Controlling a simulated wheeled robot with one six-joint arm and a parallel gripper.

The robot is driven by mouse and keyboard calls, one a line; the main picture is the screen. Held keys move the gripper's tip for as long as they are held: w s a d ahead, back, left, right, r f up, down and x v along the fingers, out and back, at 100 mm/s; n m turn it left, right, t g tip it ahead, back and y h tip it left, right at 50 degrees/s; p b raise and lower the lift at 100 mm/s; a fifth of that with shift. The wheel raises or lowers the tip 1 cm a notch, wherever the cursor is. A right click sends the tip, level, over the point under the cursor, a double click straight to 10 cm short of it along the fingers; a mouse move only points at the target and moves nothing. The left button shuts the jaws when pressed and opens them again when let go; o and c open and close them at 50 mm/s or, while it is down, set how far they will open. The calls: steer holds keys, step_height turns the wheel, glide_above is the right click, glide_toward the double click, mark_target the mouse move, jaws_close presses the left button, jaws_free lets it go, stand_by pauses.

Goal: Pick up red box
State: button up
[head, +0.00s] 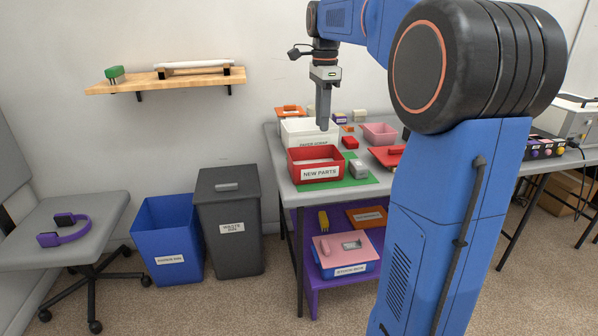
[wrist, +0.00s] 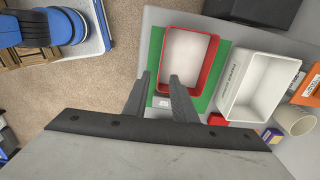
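The red box (head: 296,172) is an open-topped bin labelled "NEW PARTS", on a green mat (head: 340,184) at the table's near edge. Its red rim (wrist: 211,70) shows in the wrist view, with a pale inside. My gripper (head: 323,118) points down above the back part of the box in the head view. In the wrist view my gripper (wrist: 158,76) has its two fingers spread apart with nothing between them. I cannot tell the exact height above the rim.
A white bin (head: 296,132) stands right behind the red box. A small grey item (head: 358,169), a red block (head: 350,142), a red toolbox (head: 385,158) and a pink bin (head: 379,133) are close by. Waste bins stand on the floor at the left.

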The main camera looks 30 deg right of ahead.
steer(key=f, duration=0.1)
glide_toward(320, 182)
steer(key=shift+w+f, duration=0.1)
steer(key=shift+f, duration=2.8)
jaws_close()
